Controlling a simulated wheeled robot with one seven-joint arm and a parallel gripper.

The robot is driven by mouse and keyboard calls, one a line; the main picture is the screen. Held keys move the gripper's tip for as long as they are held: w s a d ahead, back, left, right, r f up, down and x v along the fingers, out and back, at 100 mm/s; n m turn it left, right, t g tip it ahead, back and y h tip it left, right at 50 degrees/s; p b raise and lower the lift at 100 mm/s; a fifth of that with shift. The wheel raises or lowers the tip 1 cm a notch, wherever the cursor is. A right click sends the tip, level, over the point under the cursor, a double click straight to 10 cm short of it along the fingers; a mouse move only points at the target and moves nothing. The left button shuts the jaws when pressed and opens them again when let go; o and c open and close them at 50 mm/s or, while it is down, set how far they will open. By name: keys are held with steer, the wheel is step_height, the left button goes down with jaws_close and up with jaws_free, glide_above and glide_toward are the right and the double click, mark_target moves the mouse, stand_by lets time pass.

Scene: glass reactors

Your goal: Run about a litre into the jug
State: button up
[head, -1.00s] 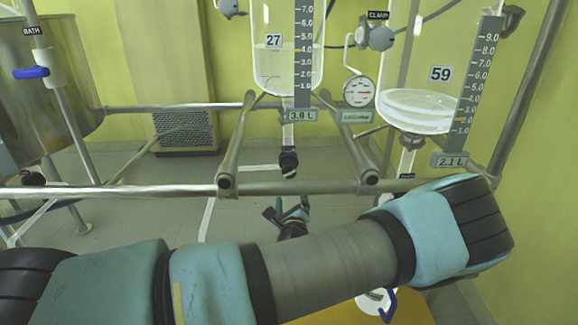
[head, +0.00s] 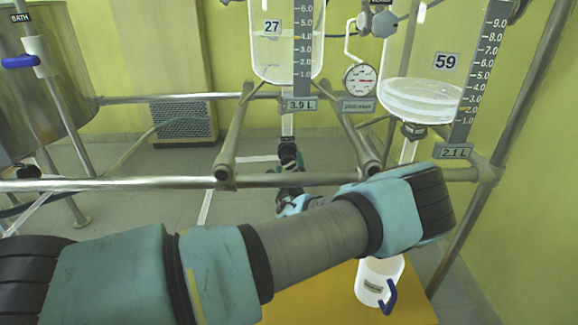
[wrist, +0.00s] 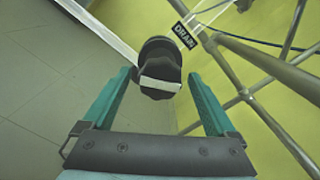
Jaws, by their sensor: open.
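A white jug (head: 367,290) with a blue handle stands on a yellow surface at lower right in the head view, partly behind my arm; its contents are unclear. Glass vessel 27 (head: 288,62), reading 3.9 L, hangs at upper centre with a dark drain valve (head: 287,150) below it. Glass vessel 59 (head: 408,105), reading 2.1 L, hangs to its right with its own dark valve (head: 413,131). My gripper (wrist: 158,78) is open, with a dark knob (wrist: 160,68) bearing a pale bar between its teal fingertips. A DRAIN label (wrist: 184,36) is beside it.
A steel rail (head: 120,184) crosses in front of the vessels, with slanting metal struts (head: 235,125) behind it. A pressure gauge (head: 360,80) hangs between the vessels. A steel bath tank (head: 45,85) stands at left. The yellow surface (head: 310,300) is bare left of the jug.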

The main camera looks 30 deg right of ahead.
steer(key=shift+c, duration=0.4)
steer(key=c, duration=1.3)
steer(key=m+p, duration=0.1)
steer(key=p, duration=0.2)
steer(key=shift+r+m+p, duration=0.3)
steer(key=shift+r, duration=0.05)
steer(key=shift+m+p, duration=1)
steer(key=shift+p, duration=0.2)
steer(key=shift+f+m+p, duration=0.4)
steer(key=shift+m+p, duration=0.2)
steer(key=shift+m, duration=0.4)
steer(key=o, duration=1.4)
